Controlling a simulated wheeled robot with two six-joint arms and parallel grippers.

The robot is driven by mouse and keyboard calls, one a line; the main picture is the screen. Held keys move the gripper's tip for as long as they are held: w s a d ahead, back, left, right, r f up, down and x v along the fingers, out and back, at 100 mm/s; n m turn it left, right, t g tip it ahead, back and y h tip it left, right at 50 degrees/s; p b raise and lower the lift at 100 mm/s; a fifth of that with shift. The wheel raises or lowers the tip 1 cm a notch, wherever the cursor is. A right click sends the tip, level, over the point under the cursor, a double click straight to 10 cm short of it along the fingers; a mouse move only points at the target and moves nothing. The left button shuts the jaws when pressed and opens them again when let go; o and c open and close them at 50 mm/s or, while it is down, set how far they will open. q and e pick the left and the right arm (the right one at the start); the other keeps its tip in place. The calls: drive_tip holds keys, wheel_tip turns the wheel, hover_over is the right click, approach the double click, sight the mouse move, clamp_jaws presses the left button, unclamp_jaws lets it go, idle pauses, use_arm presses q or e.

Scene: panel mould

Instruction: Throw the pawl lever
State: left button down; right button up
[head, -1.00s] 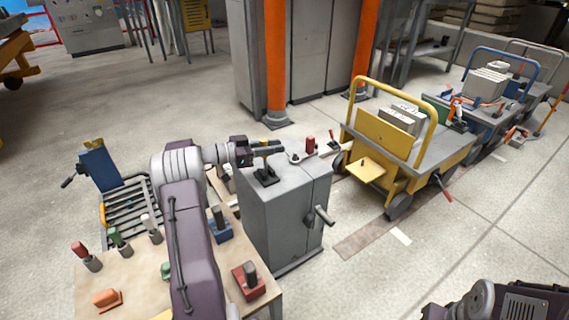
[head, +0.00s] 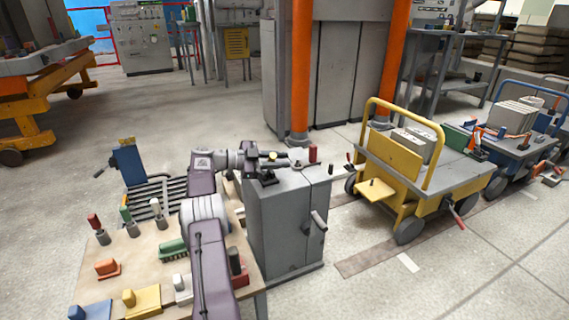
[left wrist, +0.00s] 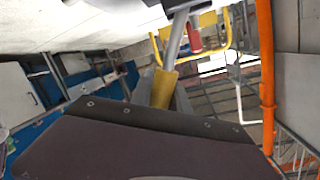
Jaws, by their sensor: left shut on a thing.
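The lever stands on the top of a grey cabinet (head: 280,225), above a dark base (head: 268,178). In the left wrist view its yellow grip (left wrist: 163,90) leads to a grey rod (left wrist: 176,38). My left gripper (head: 263,158) reaches over the cabinet's top from the left. It is shut on the lever; its own fingers are mostly hidden in the wrist view by the dark gripper body. My right gripper is not in view.
A red knob (head: 312,153) stands on the cabinet's top and a crank handle (head: 318,220) sticks out of its side. A bench (head: 150,262) with several coloured-handled pieces lies at the front left. A yellow cart (head: 420,185) stands to the right.

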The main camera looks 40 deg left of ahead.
use_arm(q)
drive_tip(key=shift+d+f, duration=0.1)
drive_tip(key=shift+f, duration=0.05)
drive_tip(key=c, duration=1.3)
unclamp_jaws()
drive_tip(key=shift+o, duration=0.2)
drive_tip(key=p+v, duration=0.5)
drive_tip(key=v, duration=0.4)
drive_tip(key=shift+s, duration=0.1)
